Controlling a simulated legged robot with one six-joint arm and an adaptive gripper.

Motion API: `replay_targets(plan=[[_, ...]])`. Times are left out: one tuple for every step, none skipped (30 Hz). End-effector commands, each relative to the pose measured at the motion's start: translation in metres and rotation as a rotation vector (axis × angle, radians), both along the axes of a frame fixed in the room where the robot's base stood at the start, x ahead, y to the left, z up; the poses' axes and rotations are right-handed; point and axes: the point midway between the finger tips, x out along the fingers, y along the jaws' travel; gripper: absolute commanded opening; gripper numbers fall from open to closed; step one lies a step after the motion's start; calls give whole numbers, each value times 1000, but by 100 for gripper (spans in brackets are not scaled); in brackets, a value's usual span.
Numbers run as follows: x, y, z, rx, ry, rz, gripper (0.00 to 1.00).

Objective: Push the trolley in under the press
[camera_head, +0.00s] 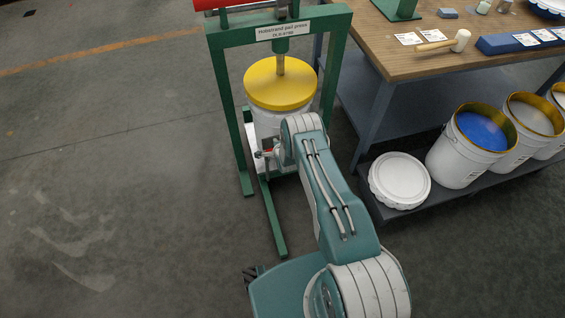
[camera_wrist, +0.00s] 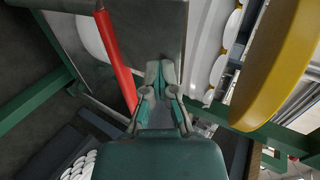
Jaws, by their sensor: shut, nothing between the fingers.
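The green press frame (camera_head: 229,95) stands upright with a name plate on its crossbeam, a ram (camera_head: 281,62) and a round yellow plate (camera_head: 279,84). A white pail (camera_head: 266,121) stands inside the frame, below the yellow plate. It also shows in the wrist view (camera_wrist: 209,40), beside the yellow plate (camera_wrist: 280,65). The trolley is mostly hidden by the pail and my arm; a grey panel (camera_wrist: 148,22) and a red bar (camera_wrist: 118,62) in the wrist view may belong to it. My gripper (camera_wrist: 160,66) is shut and empty, its fingertips close to the grey panel; I cannot tell whether they touch.
A workbench (camera_head: 420,62) stands right of the press, with a mallet (camera_head: 445,44) on top. Its lower shelf (camera_head: 400,211) holds white lids (camera_head: 399,181) and several open pails, one with blue paint (camera_head: 484,130). The floor (camera_head: 110,170) left of the press is clear.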

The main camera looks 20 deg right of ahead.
Motion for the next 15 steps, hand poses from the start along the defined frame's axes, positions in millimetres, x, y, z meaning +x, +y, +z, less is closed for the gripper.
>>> replay_targets(plan=[[5,1,4,-1,-12,4,0],[5,1,5,-1,-12,4,0],[5,1,5,-1,-12,4,0],[6,1,5,-1,-13,4,0],[6,1,5,-1,-13,4,0],[6,1,5,-1,-13,5,0],[6,1,5,-1,-14,5,0],[6,1,5,-1,-14,5,0],[6,1,5,-1,-14,5,0],[6,1,5,-1,-13,5,0],[5,2,4,-1,-12,5,0],[3,2,3,-1,-11,5,0],[1,3,3,-1,-10,5,0],[-1,3,2,-1,-9,5,0],[-5,3,2,-1,-8,5,0]])
